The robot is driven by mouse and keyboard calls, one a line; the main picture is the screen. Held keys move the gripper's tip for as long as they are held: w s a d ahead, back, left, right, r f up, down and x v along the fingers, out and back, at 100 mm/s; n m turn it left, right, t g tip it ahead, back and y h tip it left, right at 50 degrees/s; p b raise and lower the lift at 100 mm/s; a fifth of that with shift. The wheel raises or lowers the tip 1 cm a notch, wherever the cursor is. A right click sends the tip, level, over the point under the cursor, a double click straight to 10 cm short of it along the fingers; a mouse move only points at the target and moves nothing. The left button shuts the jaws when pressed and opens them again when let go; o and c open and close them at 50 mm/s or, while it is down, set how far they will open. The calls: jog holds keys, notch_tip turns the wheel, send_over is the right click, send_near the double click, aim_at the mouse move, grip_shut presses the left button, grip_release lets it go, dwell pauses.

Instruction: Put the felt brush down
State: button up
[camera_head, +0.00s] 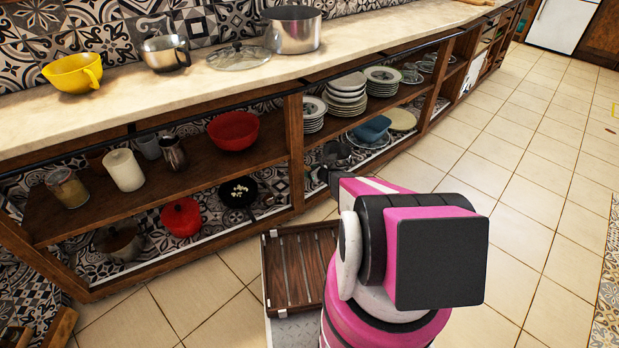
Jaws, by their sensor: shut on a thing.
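I cannot make out the felt brush anywhere in the head view. My arm rises at the lower middle, and its pink and black links block the view beyond it. My gripper is not clearly visible, and whatever it holds is hidden too.
The pale counter (208,75) bears a yellow bowl (73,73), a saucepan (165,53), a lid (239,56) and a large pot (292,30). A red bowl (234,130) and stacked plates (346,94) stand on shelves below. A slatted wooden tray (291,266) is beside my arm. Tiled floor (540,170) is clear at right.

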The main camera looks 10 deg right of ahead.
jog(key=shift+f, duration=1.9)
jog(key=shift+f, duration=0.1)
jog(key=shift+f, duration=0.15)
jog(key=o, duration=1)
jog(key=shift+s+d+r, duration=0.15)
jog(key=shift+s+r, duration=0.1)
jog(key=shift+r, duration=0.15)
jog(key=v, duration=1.1)
jog(key=shift+s+d+r, duration=0.1)
jog(key=shift+s+d, duration=0.05)
jog(key=shift+s, duration=0.05)
